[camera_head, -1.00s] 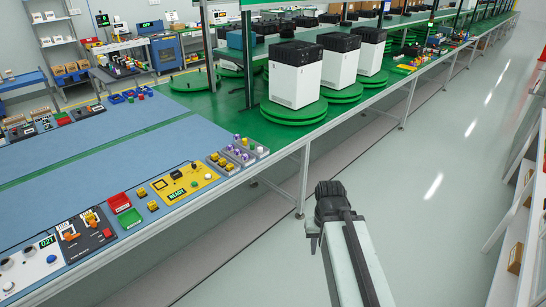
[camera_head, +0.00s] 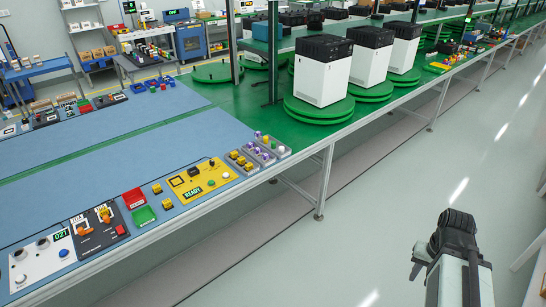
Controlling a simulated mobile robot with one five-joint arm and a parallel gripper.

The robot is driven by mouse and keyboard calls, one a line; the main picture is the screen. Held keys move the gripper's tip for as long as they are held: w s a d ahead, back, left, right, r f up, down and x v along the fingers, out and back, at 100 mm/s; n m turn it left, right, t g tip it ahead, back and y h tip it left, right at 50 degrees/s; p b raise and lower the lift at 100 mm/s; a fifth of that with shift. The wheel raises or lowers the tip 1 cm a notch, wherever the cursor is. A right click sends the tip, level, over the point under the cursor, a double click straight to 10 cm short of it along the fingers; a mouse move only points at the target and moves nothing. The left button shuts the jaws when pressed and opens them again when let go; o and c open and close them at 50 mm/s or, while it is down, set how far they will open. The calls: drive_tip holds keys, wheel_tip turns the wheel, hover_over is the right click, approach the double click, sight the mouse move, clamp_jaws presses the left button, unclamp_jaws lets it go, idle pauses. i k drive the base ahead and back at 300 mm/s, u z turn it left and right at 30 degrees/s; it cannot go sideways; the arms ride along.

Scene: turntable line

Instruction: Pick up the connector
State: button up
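Small yellow pieces that may be connectors (camera_head: 157,188) lie on the blue bench mat beside a yellow panel marked READY (camera_head: 205,180). More yellow pieces sit in a grey tray (camera_head: 250,155) to the right of that panel. I cannot tell which piece is the connector. My gripper (camera_head: 421,262) is at the lower right, over the open floor and well away from the bench. Its dark fingers are partly seen from behind, and I cannot tell whether they are open. I see nothing held in it.
The long bench edge (camera_head: 150,238) runs diagonally across the view. A red bin (camera_head: 134,198) and a green bin (camera_head: 144,215) stand left of the yellow panel. White box units (camera_head: 322,72) stand on green turntables. The aisle floor is clear.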

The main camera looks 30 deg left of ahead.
sight(265, 157)
drive_tip(key=i, duration=2.45)
drive_tip(key=u, duration=4)
drive_tip(key=i, duration=1.05)
drive_tip(key=z, duration=0.05)
